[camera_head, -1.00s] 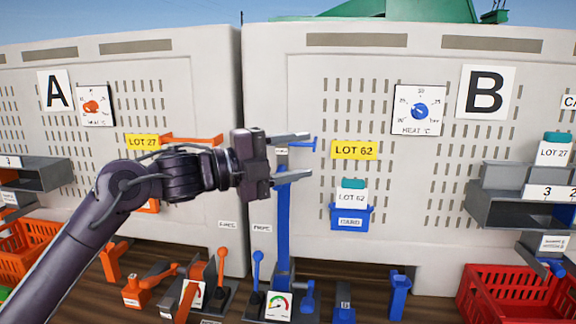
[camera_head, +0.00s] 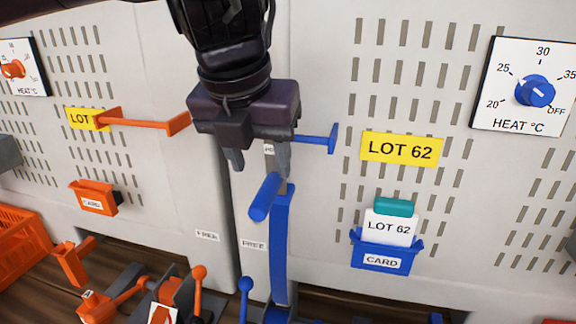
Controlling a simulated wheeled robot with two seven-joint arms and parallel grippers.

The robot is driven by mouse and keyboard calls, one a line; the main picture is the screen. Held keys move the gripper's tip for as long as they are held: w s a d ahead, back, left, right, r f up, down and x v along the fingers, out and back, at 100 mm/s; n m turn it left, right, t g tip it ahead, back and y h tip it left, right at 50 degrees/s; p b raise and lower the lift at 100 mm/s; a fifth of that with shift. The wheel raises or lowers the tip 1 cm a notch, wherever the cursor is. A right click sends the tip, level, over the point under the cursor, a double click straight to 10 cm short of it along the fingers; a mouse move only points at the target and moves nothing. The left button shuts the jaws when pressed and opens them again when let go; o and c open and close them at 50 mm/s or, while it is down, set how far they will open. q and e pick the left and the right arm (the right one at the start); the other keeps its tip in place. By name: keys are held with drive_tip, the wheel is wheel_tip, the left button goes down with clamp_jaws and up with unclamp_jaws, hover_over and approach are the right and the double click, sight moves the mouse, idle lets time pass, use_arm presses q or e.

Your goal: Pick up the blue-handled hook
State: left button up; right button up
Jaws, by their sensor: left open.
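The blue handle of what looks like the hook (camera_head: 265,197) sticks out at a slant near the top of a tall blue post (camera_head: 281,245). The hook's upper part is hidden or hard to separate from the grey piece at the post top, which carries a small, partly covered label. My left gripper (camera_head: 257,165) points down just above the handle. Its jaws are open and its fingers are apart, the left one dark and the right one overlapping the grey piece. I cannot tell whether it touches the hook. My right gripper is not in view.
A blue T-shaped peg (camera_head: 318,139) juts from the panel just right of the gripper. An orange bar (camera_head: 145,121) is to the left. A blue card holder (camera_head: 385,253) hangs at right. Blue and orange levers (camera_head: 198,290) stand below, along the bottom edge.

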sight(268, 182)
use_arm(q)
drive_tip(key=shift+w, duration=0.1)
drive_tip(key=shift+f, duration=0.35)
wheel_tip(268, 182, down, 2)
drive_tip(key=shift+d+p, duration=0.15)
drive_tip(key=shift+p, duration=0.45)
drive_tip(key=shift+w+d+f+p, duration=0.2)
drive_tip(key=shift+w+f+p, duration=0.2)
drive_tip(key=shift+f, duration=0.2)
drive_tip(key=shift+w+d+f+p, duration=0.2)
drive_tip(key=shift+w+f+p, duration=0.15)
drive_tip(key=shift+f, duration=0.2)
drive_tip(key=shift+x, duration=0.8)
drive_tip(key=shift+s+r, duration=0.1)
drive_tip(key=shift+c, duration=0.9)
clamp_jaws()
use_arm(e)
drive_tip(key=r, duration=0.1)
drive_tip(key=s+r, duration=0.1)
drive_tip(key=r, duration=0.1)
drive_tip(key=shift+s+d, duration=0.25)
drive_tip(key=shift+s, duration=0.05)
